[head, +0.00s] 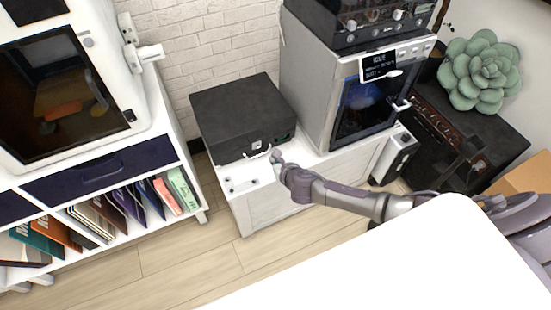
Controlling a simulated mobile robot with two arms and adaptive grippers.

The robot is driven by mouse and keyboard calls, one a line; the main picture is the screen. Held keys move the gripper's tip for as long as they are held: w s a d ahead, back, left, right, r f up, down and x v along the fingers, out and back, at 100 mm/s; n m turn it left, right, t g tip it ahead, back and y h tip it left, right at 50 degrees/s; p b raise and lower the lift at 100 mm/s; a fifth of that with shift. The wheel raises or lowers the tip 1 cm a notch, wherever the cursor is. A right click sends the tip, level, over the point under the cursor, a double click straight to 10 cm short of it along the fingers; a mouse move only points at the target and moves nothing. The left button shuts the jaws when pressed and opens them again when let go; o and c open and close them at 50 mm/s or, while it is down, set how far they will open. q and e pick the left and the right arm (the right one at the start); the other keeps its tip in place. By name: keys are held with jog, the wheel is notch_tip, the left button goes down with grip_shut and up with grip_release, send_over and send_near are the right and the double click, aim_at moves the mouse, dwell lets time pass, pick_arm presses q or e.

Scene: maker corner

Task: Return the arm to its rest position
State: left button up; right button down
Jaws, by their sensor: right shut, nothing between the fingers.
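My right arm reaches in from the right edge over the white surface in front of me. Its gripper (275,158) is shut and empty, close to the front of a black box (238,108) with a pale handle. I cannot tell whether the fingertips touch the handle. The box stands on a low white cabinet (241,181), and its lid looks closed. My left gripper does not show.
A grey machine with a dark glass door (371,103) stands right of the box. A white shelf unit (203,215) with books and a white machine (98,136) is at left. A succulent (480,72) sits at upper right. A white surface (400,275) fills the foreground.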

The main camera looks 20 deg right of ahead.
dwell(0.4)
jog(key=s+d+f+m+g+h, duration=0.1)
jog(key=s+d+f+m+g, duration=0.15)
jog(key=s+f+m, duration=0.7)
jog(key=s+d+f+m+g, duration=0.1)
jog(key=s+f+m+g, duration=0.2)
jog(key=s+f+m, duration=0.7)
jog(key=s+f+m+g, duration=0.1)
jog(key=s+f+m, duration=0.2)
jog(key=s, duration=0.6)
jog(key=s+a+f+m+g, duration=0.1)
jog(key=s+f+m, duration=0.3)
jog(key=s, duration=0.6)
jog(key=s+a+f+m+g, duration=0.1)
jog(key=s+f+m+g, duration=0.2)
jog(key=s+m, duration=0.4)
jog(key=s+f, duration=0.1)
jog(key=s, duration=0.1)
jog(key=shift+s+f+y, duration=0.25)
jog(key=shift+s+y, duration=0.05)
jog(key=shift+a, duration=0.1)
